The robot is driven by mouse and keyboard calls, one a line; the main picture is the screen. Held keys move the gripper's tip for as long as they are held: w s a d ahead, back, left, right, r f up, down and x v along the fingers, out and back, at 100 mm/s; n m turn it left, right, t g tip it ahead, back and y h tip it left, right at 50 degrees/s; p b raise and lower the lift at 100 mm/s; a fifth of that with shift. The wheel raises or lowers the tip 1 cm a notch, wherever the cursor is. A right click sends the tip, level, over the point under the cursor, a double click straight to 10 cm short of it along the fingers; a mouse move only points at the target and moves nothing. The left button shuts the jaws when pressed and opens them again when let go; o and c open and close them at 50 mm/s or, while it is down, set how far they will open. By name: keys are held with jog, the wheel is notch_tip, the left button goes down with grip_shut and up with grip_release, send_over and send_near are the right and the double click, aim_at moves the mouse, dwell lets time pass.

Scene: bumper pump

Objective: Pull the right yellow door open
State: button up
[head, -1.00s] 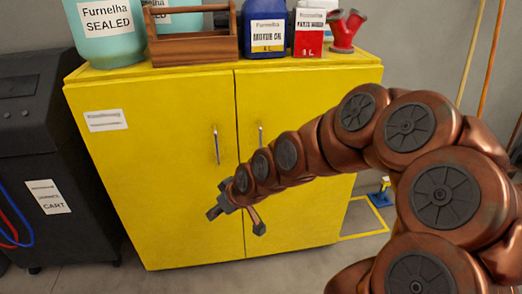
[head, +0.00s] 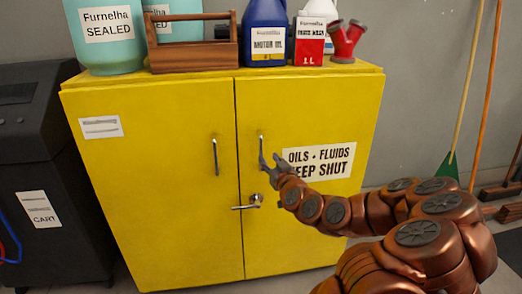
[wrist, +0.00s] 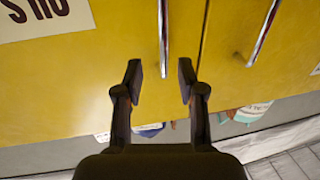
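The right yellow door (head: 305,220) is shut, flush with the left yellow door (head: 165,190). Its slim upright metal handle (head: 261,147) is near the centre seam and partly hidden by my gripper. My gripper (head: 268,160) is at this handle, in front of the right door. In the wrist view, which is upside down, my gripper (wrist: 160,72) is open. The right door's handle (wrist: 163,38) shows between its two fingers, with a gap on each side. I cannot tell how deep the handle sits between them.
A metal lever latch (head: 247,202) crosses the seam below the handles. The left door has its own handle (head: 215,157). Jugs, a wooden carrier (head: 193,50) and bottles stand on the cabinet top. A black cart (head: 45,190) is at left, a green broom (head: 447,166) at right.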

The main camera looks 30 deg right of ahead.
aim_at(261, 170)
jog(key=w+p, duration=0.2)
jog(key=p, duration=0.2)
jog(key=shift+w+r, duration=0.1)
jog(key=shift+r, duration=0.1)
jog(key=shift+w+f, duration=0.15)
jog(key=shift+w, duration=0.2)
jog(key=shift+p+x, duration=0.35)
jog(key=shift+x, duration=1.85)
jog(key=shift+d, duration=0.1)
jog(key=shift+c, duration=0.2)
grip_shut()
